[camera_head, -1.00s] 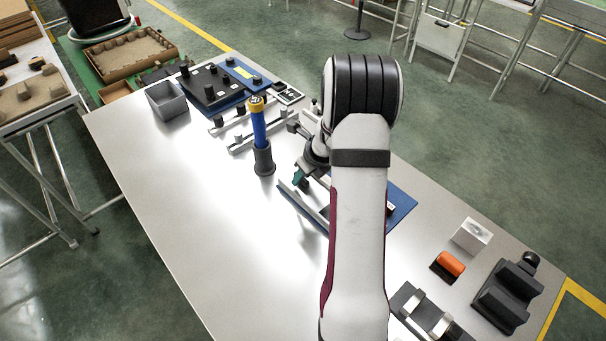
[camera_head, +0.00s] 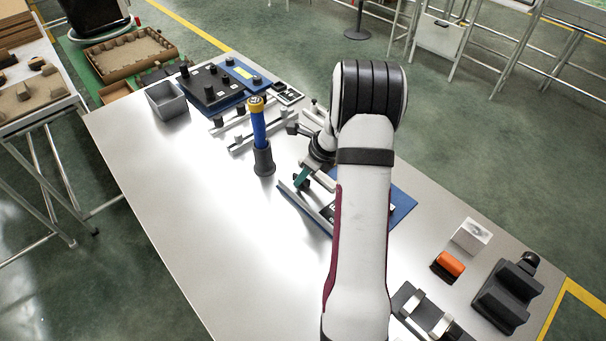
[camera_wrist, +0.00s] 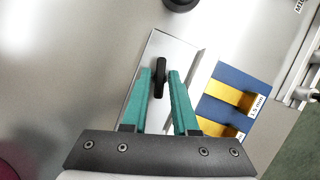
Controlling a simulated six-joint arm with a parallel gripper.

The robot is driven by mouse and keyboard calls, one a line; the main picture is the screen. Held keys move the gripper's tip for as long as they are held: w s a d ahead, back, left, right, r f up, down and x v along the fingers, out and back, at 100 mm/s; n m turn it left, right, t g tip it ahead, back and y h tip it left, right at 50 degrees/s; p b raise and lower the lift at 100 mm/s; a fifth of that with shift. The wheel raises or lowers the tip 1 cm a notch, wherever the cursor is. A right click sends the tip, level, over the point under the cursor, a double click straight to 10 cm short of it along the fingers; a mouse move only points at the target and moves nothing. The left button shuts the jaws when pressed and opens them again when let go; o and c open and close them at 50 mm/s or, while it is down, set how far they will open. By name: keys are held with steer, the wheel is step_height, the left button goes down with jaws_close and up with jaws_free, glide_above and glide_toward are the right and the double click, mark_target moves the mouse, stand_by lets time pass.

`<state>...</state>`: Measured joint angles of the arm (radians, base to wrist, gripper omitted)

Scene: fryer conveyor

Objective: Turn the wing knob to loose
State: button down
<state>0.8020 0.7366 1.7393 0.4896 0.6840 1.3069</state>
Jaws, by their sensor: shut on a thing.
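The black wing knob (camera_wrist: 160,80) stands on a pale metal plate (camera_wrist: 186,50) in the wrist view. It lies between the teal fingers of my gripper (camera_wrist: 160,72), which is shut on it. In the head view my gripper (camera_head: 303,176) is low over the fixture on the blue board (camera_head: 402,205), and my arm hides much of that fixture. The knob's own turn angle cannot be read clearly in the head view.
A blue-handled tool (camera_head: 258,125) stands upright in a dark holder left of my gripper. A grey bin (camera_head: 167,101) and black control boxes (camera_head: 212,87) are farther back. An orange part (camera_head: 450,263) lies at right. The table's left front is clear.

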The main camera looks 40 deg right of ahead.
steer(key=n+g+y, duration=0.1)
steer(key=n, duration=0.3)
steer(key=shift+d+n, duration=0.15)
steer(key=shift+n, duration=0.15)
steer(key=n, duration=0.2)
steer(key=n+g+y, duration=0.1)
steer(key=n, duration=0.1)
steer(key=shift+w+n+y, duration=0.2)
steer(key=shift+n+y, duration=0.1)
steer(key=n+g, duration=0.2)
steer(key=n, duration=0.2)
steer(key=shift+w+n, duration=0.1)
steer(key=shift+n, duration=0.2)
steer(key=shift+w+n+g, duration=0.1)
steer(key=shift+n+g, duration=0.8)
steer(key=shift+n, duration=1.2)
steer(key=shift+f, duration=0.1)
steer(key=c, duration=0.9)
jaws_free()
